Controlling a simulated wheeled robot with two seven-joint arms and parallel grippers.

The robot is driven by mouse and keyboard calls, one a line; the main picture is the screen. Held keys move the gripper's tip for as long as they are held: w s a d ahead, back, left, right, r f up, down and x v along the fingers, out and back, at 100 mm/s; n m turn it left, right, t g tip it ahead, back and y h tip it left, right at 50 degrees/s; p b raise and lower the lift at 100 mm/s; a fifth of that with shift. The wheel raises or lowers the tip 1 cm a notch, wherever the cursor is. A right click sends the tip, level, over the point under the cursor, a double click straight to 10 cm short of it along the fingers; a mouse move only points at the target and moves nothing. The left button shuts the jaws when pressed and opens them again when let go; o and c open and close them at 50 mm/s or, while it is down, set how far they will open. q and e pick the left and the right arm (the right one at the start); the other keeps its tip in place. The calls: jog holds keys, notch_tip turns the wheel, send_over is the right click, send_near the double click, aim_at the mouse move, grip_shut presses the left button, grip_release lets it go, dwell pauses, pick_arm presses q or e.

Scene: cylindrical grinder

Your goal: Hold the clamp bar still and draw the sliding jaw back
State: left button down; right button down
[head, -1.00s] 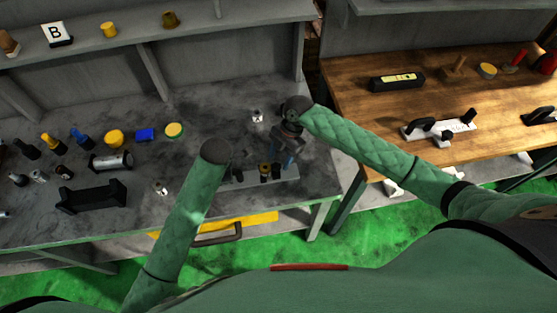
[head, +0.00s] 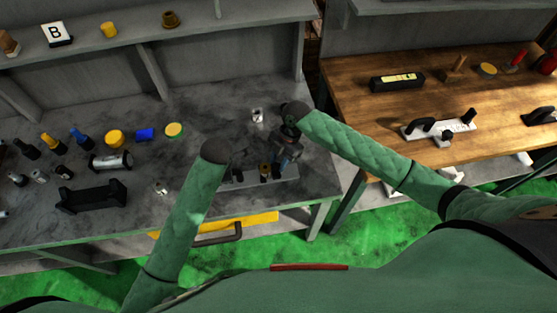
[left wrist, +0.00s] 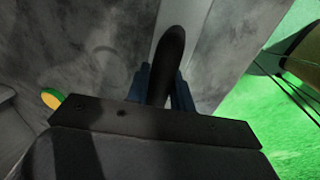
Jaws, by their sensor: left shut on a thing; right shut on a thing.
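The clamp stands on a pale base plate (head: 288,181) near the front right of the grey bench; dark upright parts and a brass-coloured piece (head: 265,172) show on it. My left gripper (head: 237,166), partly hidden by my arm, is at its left end. In the left wrist view its blue fingers (left wrist: 167,88) are shut on a dark rounded bar (left wrist: 171,48), seemingly the clamp bar. My right gripper (head: 282,163) is low at the plate's right part, shut on a dark part that it mostly hides, seemingly the sliding jaw.
A small white-and-dark item (head: 257,115) stands behind the clamp. A black cradle (head: 92,197) and several small parts lie to the left. A yellow drawer (head: 255,221) is below the bench front. A wooden table (head: 350,100) stands across a gap to the right.

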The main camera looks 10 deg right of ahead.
pick_arm(q)
jog(key=shift+a, duration=0.1)
pick_arm(e)
jog(key=shift+d, duration=1.9)
jog(key=c, duration=1.1)
grip_release()
jog(key=shift+o, duration=0.2)
jog(key=shift+r, duration=0.1)
jog(key=v, duration=1.1)
jog(key=shift+r, duration=0.4)
jog(key=shift+w, duration=0.1)
pick_arm(q)
jog(key=c, duration=1.1)
grip_release()
jog(key=shift+c, duration=0.2)
pick_arm(e)
jog(key=shift+d, duration=0.1)
